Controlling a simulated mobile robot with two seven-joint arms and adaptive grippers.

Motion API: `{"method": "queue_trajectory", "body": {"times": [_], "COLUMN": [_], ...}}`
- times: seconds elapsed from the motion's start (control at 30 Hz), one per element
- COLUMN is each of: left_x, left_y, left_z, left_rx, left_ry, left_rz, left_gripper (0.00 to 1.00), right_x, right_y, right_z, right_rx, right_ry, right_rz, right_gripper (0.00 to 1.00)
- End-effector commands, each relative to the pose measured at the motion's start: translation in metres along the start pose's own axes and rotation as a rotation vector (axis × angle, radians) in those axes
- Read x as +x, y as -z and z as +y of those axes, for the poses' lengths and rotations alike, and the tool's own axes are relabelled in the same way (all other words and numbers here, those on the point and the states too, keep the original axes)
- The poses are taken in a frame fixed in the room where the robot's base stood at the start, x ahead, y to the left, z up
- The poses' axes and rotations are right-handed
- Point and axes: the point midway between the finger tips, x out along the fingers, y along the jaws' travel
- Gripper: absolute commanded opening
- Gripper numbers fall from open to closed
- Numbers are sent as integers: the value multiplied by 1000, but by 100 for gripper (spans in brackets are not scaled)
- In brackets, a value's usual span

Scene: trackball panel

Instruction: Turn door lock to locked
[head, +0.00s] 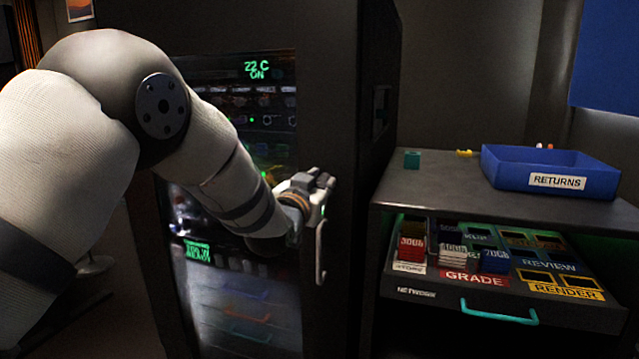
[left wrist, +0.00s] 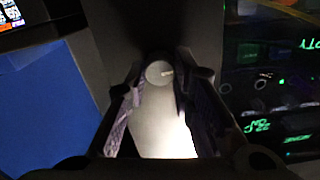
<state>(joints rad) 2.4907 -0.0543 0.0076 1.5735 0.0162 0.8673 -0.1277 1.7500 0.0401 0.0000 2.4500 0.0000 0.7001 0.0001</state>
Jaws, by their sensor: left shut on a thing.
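My left gripper (head: 318,184) is at the right edge of the dark cabinet's glass door, by the upper end of a pale vertical door handle (head: 320,255). In the left wrist view its fingers (left wrist: 160,84) stand on both sides of a pale tapered piece with a round grey end, which I take to be the door lock (left wrist: 158,72). The round end carries a small light mark. The gripper is shut on this piece. In the head view the gripper hides the lock, and its exact angle is hard to tell. My right gripper is not in view.
A dark cabinet (head: 345,60) with a lit display fills the middle. To its right, a desk (head: 425,185) bears a blue RETURNS tray (head: 545,172) and a small teal block (head: 412,159). Below it, an open drawer (head: 450,300) with a teal handle holds coloured cartridges.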

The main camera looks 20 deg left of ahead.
Motion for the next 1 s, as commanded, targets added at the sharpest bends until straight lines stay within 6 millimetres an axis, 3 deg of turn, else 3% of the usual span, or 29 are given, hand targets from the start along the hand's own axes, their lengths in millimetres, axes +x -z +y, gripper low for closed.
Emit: {"method": "queue_trajectory", "body": {"times": [0.5,1.0], "left_x": [-1,0], "left_y": [2,-2], "left_z": [-2,-1], "left_rx": [-470,-944], "left_ry": [1,1], "left_rz": [0,-4], "left_gripper": [0,0], "right_x": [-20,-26], "right_y": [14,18], "right_z": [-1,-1], "right_rx": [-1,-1], "right_ry": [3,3], "right_rz": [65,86], "right_gripper": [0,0]}}
